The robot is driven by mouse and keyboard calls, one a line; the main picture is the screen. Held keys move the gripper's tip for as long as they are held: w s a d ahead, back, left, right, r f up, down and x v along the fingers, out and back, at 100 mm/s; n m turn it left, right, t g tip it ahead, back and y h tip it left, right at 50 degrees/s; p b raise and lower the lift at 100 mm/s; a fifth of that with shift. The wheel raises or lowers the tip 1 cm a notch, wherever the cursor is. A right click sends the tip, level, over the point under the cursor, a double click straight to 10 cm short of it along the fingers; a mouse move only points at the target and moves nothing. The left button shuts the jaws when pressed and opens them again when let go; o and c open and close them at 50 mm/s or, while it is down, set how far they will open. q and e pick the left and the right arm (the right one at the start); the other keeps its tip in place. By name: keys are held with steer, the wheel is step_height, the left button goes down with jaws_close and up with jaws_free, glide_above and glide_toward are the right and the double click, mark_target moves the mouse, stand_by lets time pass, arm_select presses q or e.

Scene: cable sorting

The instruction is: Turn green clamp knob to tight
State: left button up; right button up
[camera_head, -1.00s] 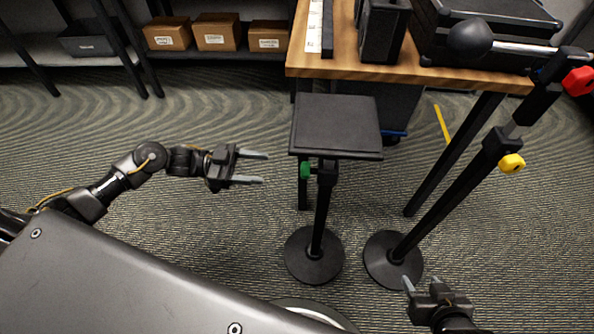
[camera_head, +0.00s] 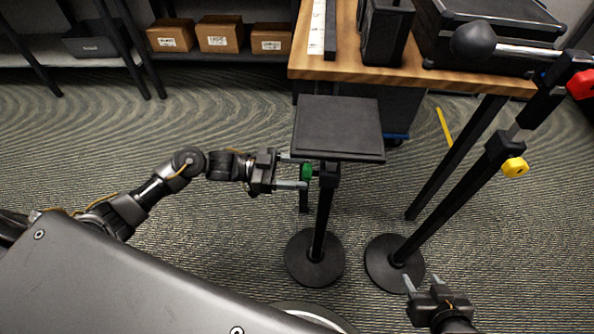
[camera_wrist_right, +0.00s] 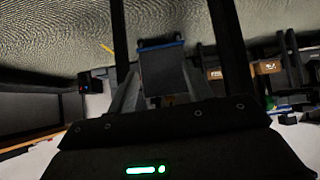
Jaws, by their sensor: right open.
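The green clamp knob (camera_head: 307,172) is on the left side of a black stand (camera_head: 323,210), just under its flat square top plate (camera_head: 338,126). My left gripper (camera_head: 296,171) comes in from the left at the knob's height. Its two fingers are apart, one towards the far side and one towards the near side of the knob. I cannot tell whether they touch it. My right gripper (camera_head: 422,283) is open and empty at the bottom right, well away from the knob. Its fingers also show in the right wrist view (camera_wrist_right: 146,95).
A second stand (camera_head: 455,200) with a yellow knob (camera_head: 515,167) and a red knob (camera_head: 580,84) leans at the right. A wooden table (camera_head: 450,78) with black cases is behind the plate. Cardboard boxes (camera_head: 220,35) sit on a back shelf. The floor at left is clear.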

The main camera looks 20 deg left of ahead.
arm_select(q)
steer(key=c, duration=1)
steer(key=shift+o, duration=0.2)
